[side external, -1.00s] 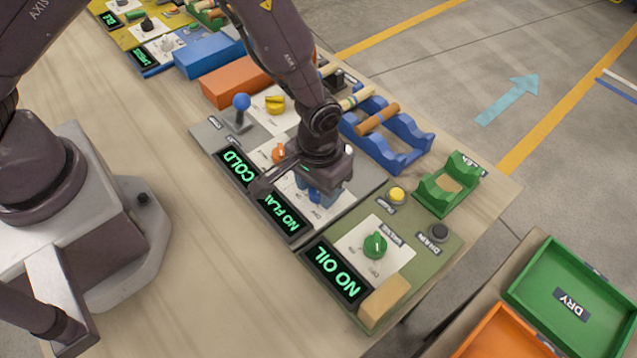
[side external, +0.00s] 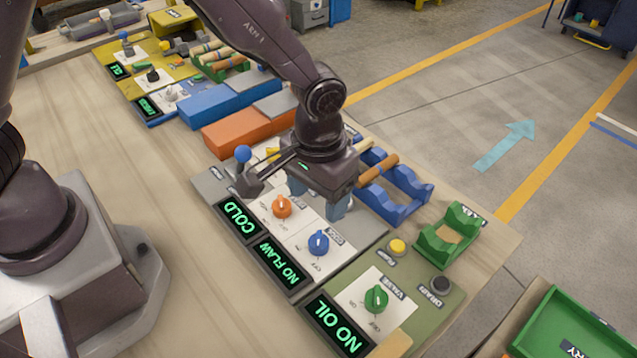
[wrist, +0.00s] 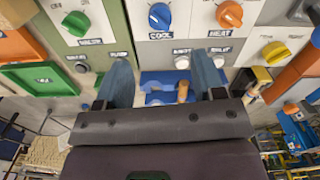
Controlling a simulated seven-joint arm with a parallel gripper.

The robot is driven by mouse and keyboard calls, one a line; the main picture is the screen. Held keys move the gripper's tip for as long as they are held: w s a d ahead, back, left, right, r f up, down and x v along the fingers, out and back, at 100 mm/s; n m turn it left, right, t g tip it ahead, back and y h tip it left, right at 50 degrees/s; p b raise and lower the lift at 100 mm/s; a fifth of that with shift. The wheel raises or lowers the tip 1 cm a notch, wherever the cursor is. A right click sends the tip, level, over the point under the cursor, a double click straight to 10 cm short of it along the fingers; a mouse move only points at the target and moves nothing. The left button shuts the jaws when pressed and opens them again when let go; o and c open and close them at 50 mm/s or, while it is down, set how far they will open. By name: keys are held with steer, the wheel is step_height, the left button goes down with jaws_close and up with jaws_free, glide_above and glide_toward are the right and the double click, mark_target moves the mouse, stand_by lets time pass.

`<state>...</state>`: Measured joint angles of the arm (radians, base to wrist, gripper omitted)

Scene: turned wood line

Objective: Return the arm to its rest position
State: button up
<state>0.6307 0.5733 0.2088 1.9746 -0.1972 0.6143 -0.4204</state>
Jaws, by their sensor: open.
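My gripper (side external: 318,198) is above the grey heat-and-cool panel, its two blue fingers apart with nothing between them. The blue COOL knob (side external: 318,242) and the orange HEAT knob (side external: 282,206) are uncovered in front of it. The wrist view shows the open fingers (wrist: 162,60) pointing at the panel, with the blue knob (wrist: 160,16) and orange knob (wrist: 229,14) beyond them. The panel displays read COLD (side external: 239,217) and NO FLAW (side external: 279,264). The yellow knob is partly hidden behind my arm.
A blue-topped lever (side external: 243,154) stands close left of my gripper. A blue cradle (side external: 396,195) with a wooden piece and a green cradle (side external: 449,235) are to the right. The green-knob panel (side external: 375,298) reads NO OIL. Orange (side external: 233,133) and blue (side external: 205,103) blocks lie behind.

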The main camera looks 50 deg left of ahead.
steer(key=shift+r, duration=0.9)
steer(key=s+a+r+t, duration=0.2)
steer(key=s+a+r, duration=0.5)
steer(key=r, duration=0.3)
steer(key=s+a+r+m+t, duration=0.1)
steer(key=s+a+r+t, duration=0.2)
steer(key=s+a+r, duration=0.4)
step_height(320, 180, up, 4)
steer(key=a, duration=0.2)
steer(key=shift+a+f+t, duration=0.2)
steer(key=shift+a+t, duration=0.1)
